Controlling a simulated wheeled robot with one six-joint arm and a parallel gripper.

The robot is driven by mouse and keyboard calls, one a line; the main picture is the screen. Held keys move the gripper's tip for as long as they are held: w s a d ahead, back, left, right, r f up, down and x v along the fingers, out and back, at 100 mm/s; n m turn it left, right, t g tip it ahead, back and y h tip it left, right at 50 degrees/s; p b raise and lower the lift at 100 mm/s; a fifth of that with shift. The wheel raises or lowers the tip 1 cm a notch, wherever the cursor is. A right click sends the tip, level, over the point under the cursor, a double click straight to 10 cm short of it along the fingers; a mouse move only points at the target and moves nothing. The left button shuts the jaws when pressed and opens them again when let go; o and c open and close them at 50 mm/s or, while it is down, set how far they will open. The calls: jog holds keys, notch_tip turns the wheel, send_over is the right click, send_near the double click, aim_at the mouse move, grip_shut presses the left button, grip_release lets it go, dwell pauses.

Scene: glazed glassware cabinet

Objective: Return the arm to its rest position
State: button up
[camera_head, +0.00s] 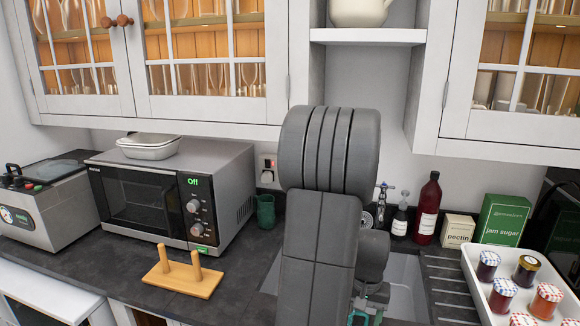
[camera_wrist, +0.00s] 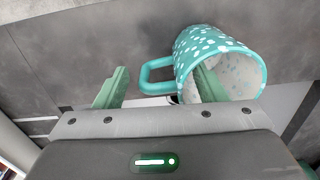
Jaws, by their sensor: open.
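My gripper (camera_wrist: 160,84) shows in the wrist view with its two green fingers spread apart. A teal mug with white spots (camera_wrist: 212,48) lies close in front of it, its mouth turned toward the lower right. Its handle (camera_wrist: 155,76) is in the space between the fingers. The right finger overlaps the mug's mouth; I cannot tell whether it touches the mug. In the head view my grey arm stands upright in front of the sink and hides most of my gripper, with only bits of teal showing at the bottom edge.
A microwave (camera_head: 140,203) with a lidded container (camera_head: 150,150) on top stands left. A wooden peg stand (camera_head: 183,281) and dark green cup (camera_head: 265,211) are on the counter. Bottles (camera_head: 428,212), boxes (camera_head: 503,222) and a jar tray (camera_head: 473,262) stand right. Glazed cabinets (camera_head: 207,108) hang above.

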notch_tip(320, 180, down, 2)
jog(key=shift+f, duration=0.25)
jog(key=shift+r, duration=1.5)
